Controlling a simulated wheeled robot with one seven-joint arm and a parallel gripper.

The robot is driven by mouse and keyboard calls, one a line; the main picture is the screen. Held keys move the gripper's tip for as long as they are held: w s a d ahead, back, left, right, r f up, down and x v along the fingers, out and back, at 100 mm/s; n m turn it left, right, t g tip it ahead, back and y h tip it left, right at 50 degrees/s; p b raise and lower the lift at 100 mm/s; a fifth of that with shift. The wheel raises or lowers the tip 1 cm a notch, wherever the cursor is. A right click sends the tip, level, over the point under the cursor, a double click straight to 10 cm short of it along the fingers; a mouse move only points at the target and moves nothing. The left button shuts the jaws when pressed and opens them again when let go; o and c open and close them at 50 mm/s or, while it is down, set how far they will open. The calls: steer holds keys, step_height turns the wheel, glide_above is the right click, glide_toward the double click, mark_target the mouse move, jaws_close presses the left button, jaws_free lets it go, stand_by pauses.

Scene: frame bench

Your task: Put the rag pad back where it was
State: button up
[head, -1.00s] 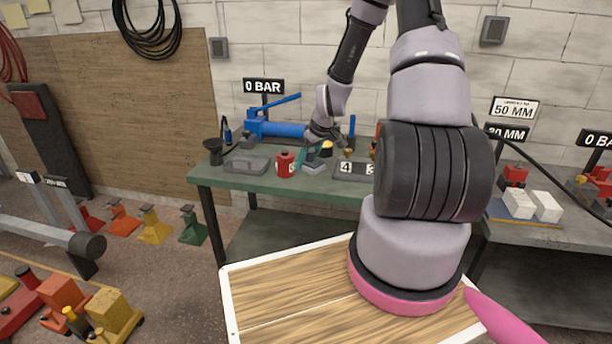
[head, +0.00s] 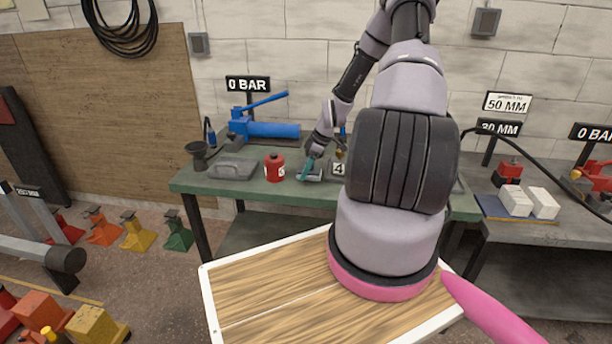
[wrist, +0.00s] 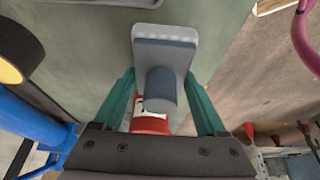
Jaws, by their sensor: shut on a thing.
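My gripper (head: 311,167) has teal fingers and is over the green bench (head: 262,188), just right of a red can (head: 274,168). It is shut on the rag pad (head: 308,177), a small grey block. In the wrist view the pad (wrist: 166,45) shows as a pale grey plate with a blue-grey round knob between the two fingers. Whether the pad touches the bench top or hangs just above it, I cannot tell. My arm hides part of the bench to the right of the gripper.
A grey tray-like block (head: 232,167) and a black funnel-shaped cup (head: 197,154) stand left of the can. A blue hand pump (head: 265,130) is behind. A plate marked 4 (head: 338,168) is close on the right. A second bench (head: 545,233) holds white blocks (head: 530,203).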

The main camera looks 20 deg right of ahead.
steer(key=shift+f, duration=1.2)
steer(key=o, duration=1.4)
steer(key=shift+f, duration=0.1)
